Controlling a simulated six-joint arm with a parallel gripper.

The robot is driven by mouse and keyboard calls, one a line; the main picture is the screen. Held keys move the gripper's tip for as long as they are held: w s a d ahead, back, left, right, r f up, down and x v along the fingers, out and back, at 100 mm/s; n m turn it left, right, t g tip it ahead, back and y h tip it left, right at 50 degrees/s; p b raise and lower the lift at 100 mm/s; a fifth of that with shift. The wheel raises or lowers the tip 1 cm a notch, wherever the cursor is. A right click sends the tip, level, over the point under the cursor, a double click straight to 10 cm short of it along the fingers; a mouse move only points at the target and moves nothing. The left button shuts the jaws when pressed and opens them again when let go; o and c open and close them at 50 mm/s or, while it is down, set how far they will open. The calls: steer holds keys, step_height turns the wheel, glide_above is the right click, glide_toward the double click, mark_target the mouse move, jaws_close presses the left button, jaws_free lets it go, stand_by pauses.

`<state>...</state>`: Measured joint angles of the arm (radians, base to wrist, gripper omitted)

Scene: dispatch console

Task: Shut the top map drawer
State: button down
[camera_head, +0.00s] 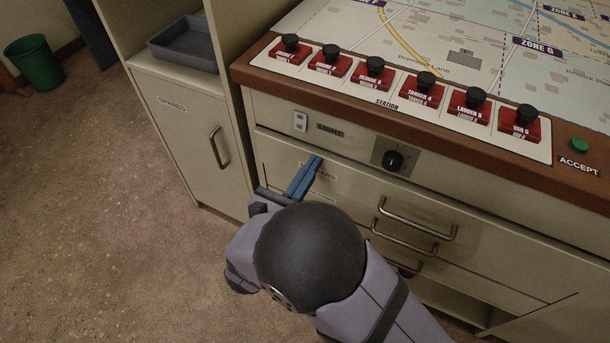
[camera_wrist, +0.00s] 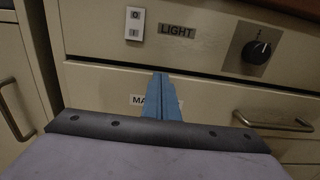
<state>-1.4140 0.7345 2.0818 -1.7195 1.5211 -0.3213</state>
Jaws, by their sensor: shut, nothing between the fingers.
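The top map drawer (camera_head: 345,190) is a cream front with a metal bar handle (camera_head: 417,220) and a label partly hidden by my fingers. It sits below the panel with the light switch. Its front looks flush or nearly flush with the cabinet, with a thin dark seam along its top edge. The drawer (camera_wrist: 225,100) also fills the middle of the wrist view, its handle (camera_wrist: 272,122) at the right. My gripper (camera_head: 316,161) has its blue fingers together and empty, pointing at the drawer front near the label, left of the handle. I cannot tell whether the tips touch it.
Above the drawer are a light switch (camera_head: 300,121) and a black knob (camera_head: 393,159). The map desk with several red station blocks lies above. Another drawer handle (camera_head: 396,259) is below. A spares cabinet (camera_head: 185,125) with a grey tray (camera_head: 186,45) stands left.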

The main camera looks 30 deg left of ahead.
steer(key=s+p, duration=0.1)
steer(key=s, duration=1.2)
steer(key=shift+s+p, duration=0.35)
steer(key=shift+s, duration=0.05)
steer(key=c, duration=1.9)
jaws_free()
steer(key=shift+s, duration=0.1)
steer(key=shift+c, duration=0.2)
steer(key=shift+o, duration=0.5)
steer(key=shift+w+d+n+p, duration=0.35)
steer(key=shift+d+n+p, duration=0.15)
steer(key=shift+p, duration=0.3)
steer(key=w+d+f+n+g+h+p, duration=0.2)
steer(key=w+d+n+h+p, duration=0.1)
steer(key=d+n+p, duration=0.55)
steer(key=w+d+f+n+g+h+p, duration=0.1)
steer(key=w+d+n+h+p, duration=0.15)
steer(key=d+n+p, duration=0.6)
steer(key=w+d+f+m+b, duration=0.1)
steer(key=w+d+m+b, duration=0.2)
steer(key=w+d+b, duration=0.2)
steer(key=shift+w+d+f+m+h, duration=0.2)
steer(key=shift+w+f+m+h, duration=0.15)
steer(key=shift+w, duration=0.3)
steer(key=shift+c, duration=0.7)
